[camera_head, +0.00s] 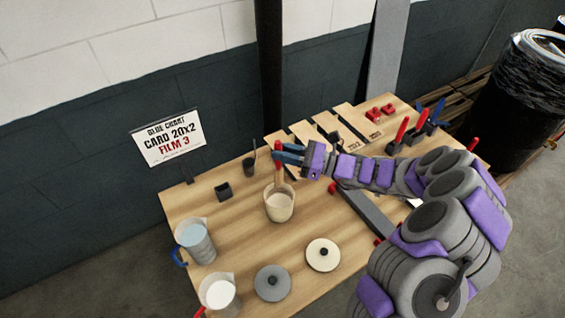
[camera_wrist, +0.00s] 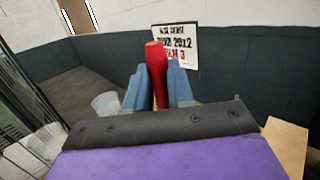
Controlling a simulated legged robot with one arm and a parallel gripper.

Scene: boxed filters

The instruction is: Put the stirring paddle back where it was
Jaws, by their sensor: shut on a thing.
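The stirring paddle (camera_head: 278,177) has a red handle and a pale wooden lower part. It stands roughly upright with its lower end in or just over a beige pot (camera_head: 280,207) that holds pale contents. My gripper (camera_head: 278,154) is above the pot, its blue fingers shut on the paddle's red handle. In the wrist view the red handle (camera_wrist: 157,72) stands between the two blue fingers of my gripper (camera_wrist: 158,90). The paddle's lowest end is hidden in the head view.
A pitcher with bluish liquid (camera_head: 196,240), a pitcher with white contents (camera_head: 220,296), a grey lid (camera_head: 272,283) and a cream lid (camera_head: 323,254) stand on the wooden table (camera_head: 240,240). A small dark cup (camera_head: 249,167), a dark box (camera_head: 223,191) and a sign (camera_head: 168,137) are behind.

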